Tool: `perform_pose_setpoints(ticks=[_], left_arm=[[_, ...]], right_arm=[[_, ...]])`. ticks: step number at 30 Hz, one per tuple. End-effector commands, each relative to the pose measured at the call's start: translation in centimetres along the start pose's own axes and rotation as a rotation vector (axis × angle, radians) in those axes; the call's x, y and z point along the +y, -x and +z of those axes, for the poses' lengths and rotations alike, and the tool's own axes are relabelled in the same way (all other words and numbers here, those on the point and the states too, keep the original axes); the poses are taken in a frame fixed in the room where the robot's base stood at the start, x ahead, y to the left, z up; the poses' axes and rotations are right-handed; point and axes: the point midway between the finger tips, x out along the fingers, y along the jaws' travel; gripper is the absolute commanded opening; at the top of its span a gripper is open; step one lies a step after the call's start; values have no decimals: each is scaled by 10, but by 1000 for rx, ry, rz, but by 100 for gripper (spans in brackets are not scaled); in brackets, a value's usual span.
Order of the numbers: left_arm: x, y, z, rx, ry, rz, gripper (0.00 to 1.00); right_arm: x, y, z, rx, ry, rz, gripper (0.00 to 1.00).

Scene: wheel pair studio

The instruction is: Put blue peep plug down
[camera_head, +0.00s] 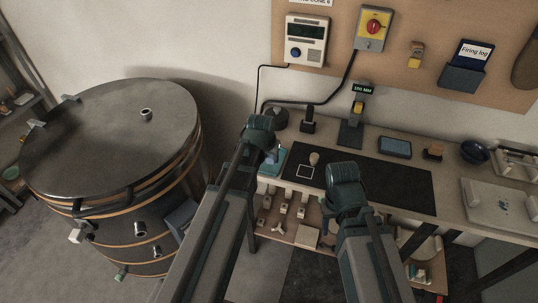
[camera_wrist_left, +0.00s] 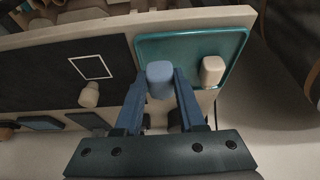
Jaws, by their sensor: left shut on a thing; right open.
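My left gripper (camera_wrist_left: 160,95) is shut on the blue peep plug (camera_wrist_left: 160,78), with one finger on each side of it. The plug is above or at the near edge of a teal tray (camera_wrist_left: 185,45); I cannot tell if it touches. A cream plug (camera_wrist_left: 212,70) stands in the tray beside it. In the head view the left gripper (camera_head: 270,150) is over the tray (camera_head: 268,168), and its wrist hides much of this. My right gripper (camera_head: 347,190) is over the front of the bench, open, its fingers hidden by its wrist.
A dark mat (camera_head: 390,180) bears a white square outline (camera_head: 305,171) with another cream plug (camera_head: 314,158) next to it. A blue-screened device (camera_head: 395,147) and a dark bowl (camera_head: 474,151) stand farther right. A large round kiln (camera_head: 110,125) is at left. The mat's right part is clear.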

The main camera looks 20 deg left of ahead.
Motion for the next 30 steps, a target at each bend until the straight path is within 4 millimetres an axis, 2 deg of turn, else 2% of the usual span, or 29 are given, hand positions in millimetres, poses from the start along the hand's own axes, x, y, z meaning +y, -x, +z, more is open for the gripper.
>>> perform_pose_setpoints(ticks=[1, 10, 15, 18, 21, 30], left_arm=[[-1, -4, -7, 0, 0, 0, 0], [-2, -8, -13, 0, 0, 0, 0], [-6, -21, -28, 0, 0, 0, 0], [-6, -39, -16, 0, 0, 0, 0], [-7, -48, -12, 0, 0, 0, 0], [-7, -47, -12, 0, 0, 1, 0]], right_arm=[[0, -1, 0, 0, 0, 0, 50], [0, -2, 0, 0, 0, 0, 50], [-1, -9, -1, 0, 0, 0, 50], [-3, -30, -2, 0, 0, 0, 50], [-4, -40, -2, 0, 0, 0, 50], [-4, -38, -2, 0, 0, 0, 50]])
